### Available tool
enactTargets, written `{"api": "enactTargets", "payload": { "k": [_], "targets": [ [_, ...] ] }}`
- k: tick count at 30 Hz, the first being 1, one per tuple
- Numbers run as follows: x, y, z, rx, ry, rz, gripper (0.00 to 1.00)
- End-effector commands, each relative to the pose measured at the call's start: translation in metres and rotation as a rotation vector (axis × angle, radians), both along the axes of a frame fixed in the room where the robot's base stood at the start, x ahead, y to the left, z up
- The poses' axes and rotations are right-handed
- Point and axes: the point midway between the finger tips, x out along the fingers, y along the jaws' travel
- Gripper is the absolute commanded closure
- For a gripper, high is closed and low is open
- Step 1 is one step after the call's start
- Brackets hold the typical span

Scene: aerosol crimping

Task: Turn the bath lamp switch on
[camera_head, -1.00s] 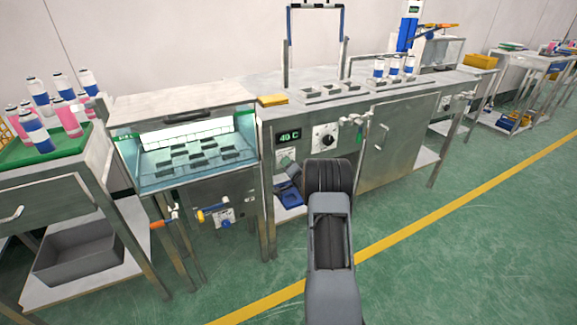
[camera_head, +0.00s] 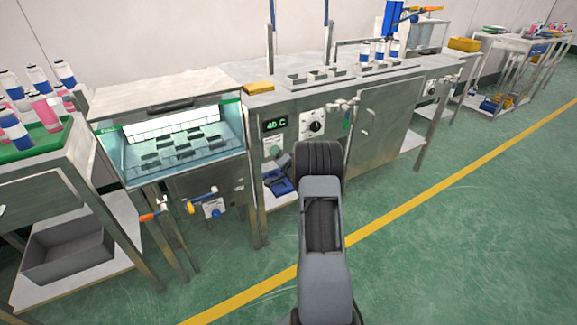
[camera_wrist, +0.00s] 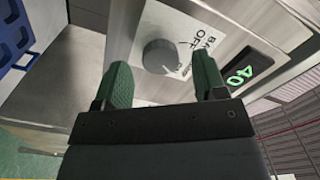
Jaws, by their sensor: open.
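The bath lamp switch is a round dark grey knob (camera_wrist: 159,56) on a white label plate in the wrist view. The plate reads OFF, with a partly covered word starting BA. My gripper (camera_wrist: 163,80) has two green fingers, spread open with nothing between them. The knob shows in the gap between the fingertips, ahead of them; I cannot tell whether they touch it. A lit green 40 display (camera_wrist: 238,71) is to the right of the knob. In the head view, the display (camera_head: 275,124) is on the metal cabinet front, and my arm partly hides the area below it.
A black dial (camera_head: 312,121) is right of the display. A lit water bath (camera_head: 135,178) stands to the left, with orange-handled and yellow-handled valves below it. A blue tray (camera_head: 283,187) is below the display; blue also shows in the wrist view. The green floor at right is clear.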

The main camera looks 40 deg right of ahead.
Motion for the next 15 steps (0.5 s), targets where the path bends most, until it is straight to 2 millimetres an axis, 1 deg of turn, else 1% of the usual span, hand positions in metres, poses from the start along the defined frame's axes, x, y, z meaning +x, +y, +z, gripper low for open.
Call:
{"api": "enactTargets", "payload": {
  "k": [3,9,15],
  "targets": [
    [-0.025,0.003,0.002,0.002,0.003,-0.002,0.35],
    [-0.066,0.009,0.002,0.002,0.002,-0.003,0.35],
    [-0.096,0.013,0.001,0.002,0.002,-0.002,0.35]
  ]
}}
